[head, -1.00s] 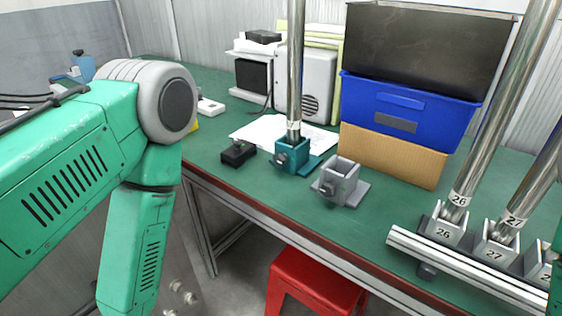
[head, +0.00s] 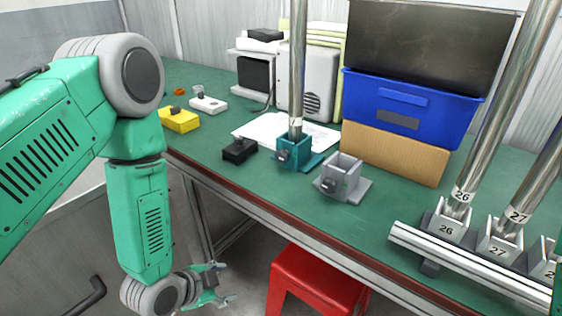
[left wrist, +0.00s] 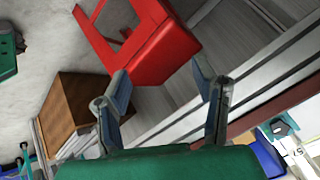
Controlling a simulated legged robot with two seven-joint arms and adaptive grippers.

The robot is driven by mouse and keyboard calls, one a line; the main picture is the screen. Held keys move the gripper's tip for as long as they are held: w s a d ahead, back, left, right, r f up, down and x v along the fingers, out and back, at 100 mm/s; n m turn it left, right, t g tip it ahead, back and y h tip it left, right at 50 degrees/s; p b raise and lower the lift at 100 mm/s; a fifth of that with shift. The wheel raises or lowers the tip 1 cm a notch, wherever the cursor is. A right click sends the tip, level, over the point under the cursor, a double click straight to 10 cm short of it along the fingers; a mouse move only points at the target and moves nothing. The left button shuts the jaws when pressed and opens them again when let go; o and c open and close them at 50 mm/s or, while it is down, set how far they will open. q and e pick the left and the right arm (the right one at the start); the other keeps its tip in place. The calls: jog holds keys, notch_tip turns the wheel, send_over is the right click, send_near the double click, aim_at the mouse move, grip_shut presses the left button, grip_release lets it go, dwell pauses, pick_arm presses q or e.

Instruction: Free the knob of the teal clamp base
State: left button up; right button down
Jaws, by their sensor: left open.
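The teal clamp base (head: 296,155) sits on the green table with a shiny metal pole (head: 297,75) standing upright in it. Its dark knob (head: 283,156) is on the side facing me, and nothing touches it. My left gripper (head: 221,284) hangs low in front of the table, below the tabletop and left of the red stool, well apart from the clamp base. In the left wrist view it also shows (left wrist: 163,85), with fingers spread and nothing between them. The right gripper is not in view.
A grey clamp base (head: 343,180) stands empty right of the teal one. A black box (head: 239,151) is close on its left. A red stool (head: 318,283) stands below the table edge. Poles in a numbered rack (head: 470,258) are at the right; a blue crate (head: 408,113) is behind.

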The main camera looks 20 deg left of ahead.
pick_arm(q)
jog(key=w+d+r+m+t+h, duration=0.15)
jog(key=w+r+m+t, duration=0.25)
jog(key=w+r+m, duration=0.4)
jog(key=m+t+h+b, duration=0.1)
jog(key=m+t+h, duration=0.2)
jog(key=m+t, duration=0.2)
send_near(279, 159)
jog(key=shift+y, duration=0.25)
jog(key=b+x, duration=0.2)
jog(key=x, duration=0.7)
jog(key=shift+w+d+r+b, duration=0.15)
jog(key=shift+d+r+b, duration=0.05)
jog(key=shift+d+b, duration=0.15)
jog(key=shift+w+d, duration=0.15)
jog(key=shift+w, duration=0.45)
jog(key=c, duration=1.2)
